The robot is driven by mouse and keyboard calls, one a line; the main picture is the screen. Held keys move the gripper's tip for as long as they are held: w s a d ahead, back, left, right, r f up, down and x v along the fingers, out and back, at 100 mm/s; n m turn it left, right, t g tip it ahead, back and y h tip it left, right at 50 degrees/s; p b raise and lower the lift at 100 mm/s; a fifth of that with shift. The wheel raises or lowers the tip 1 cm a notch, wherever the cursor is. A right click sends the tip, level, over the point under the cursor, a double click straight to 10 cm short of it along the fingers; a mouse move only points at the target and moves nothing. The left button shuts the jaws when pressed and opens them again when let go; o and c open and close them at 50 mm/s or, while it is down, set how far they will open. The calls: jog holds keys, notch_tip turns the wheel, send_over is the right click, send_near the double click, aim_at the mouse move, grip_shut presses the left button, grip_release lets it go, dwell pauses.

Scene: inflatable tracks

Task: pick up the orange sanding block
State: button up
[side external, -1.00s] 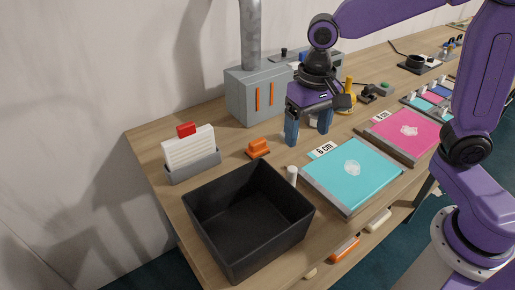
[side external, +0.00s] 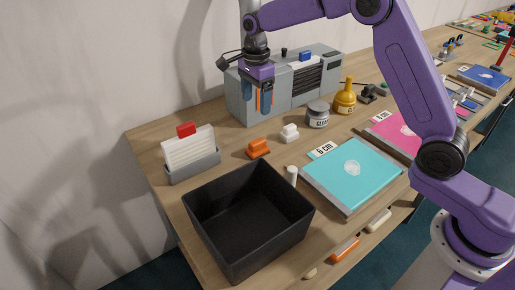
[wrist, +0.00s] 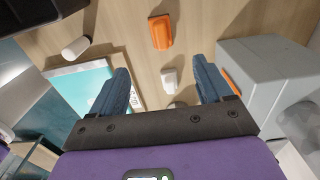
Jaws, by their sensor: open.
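The orange sanding block (side external: 258,148) lies on the wooden table between the card holder and the grey machine, behind the black bin. In the wrist view the orange block (wrist: 160,32) shows near the top, beyond my fingertips and between their lines. My gripper (side external: 256,106) is open and empty, with blue fingers pointing down. It is raised above the table in front of the grey machine, apart from the orange block. In the wrist view my gripper's two fingers (wrist: 162,80) are spread wide, with a white block (wrist: 169,78) seen between them on the table below.
The black bin (side external: 218,232) stands at the front. A card holder (side external: 192,172) is left of the block. The grey machine (side external: 236,100) stands behind. A white block (side external: 289,133), white cylinder (side external: 291,175), grey jar (side external: 317,115) and teal panel (side external: 335,188) lie to the right.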

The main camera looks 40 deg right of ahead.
send_near(258, 141)
jog(key=f, duration=0.5)
jog(key=shift+a, duration=0.25)
jog(key=shift+w+d+f, duration=0.1)
jog(key=shift+d+f, duration=0.05)
jog(key=shift+f, duration=1.45)
jog(key=shift+w+d+f, duration=0.1)
jog(key=shift+f, duration=1.45)
jog(key=shift+c, duration=0.4)
jog(key=c, duration=1.2)
jog(key=shift+o, duration=0.2)
jog(key=shift+r, duration=0.1)
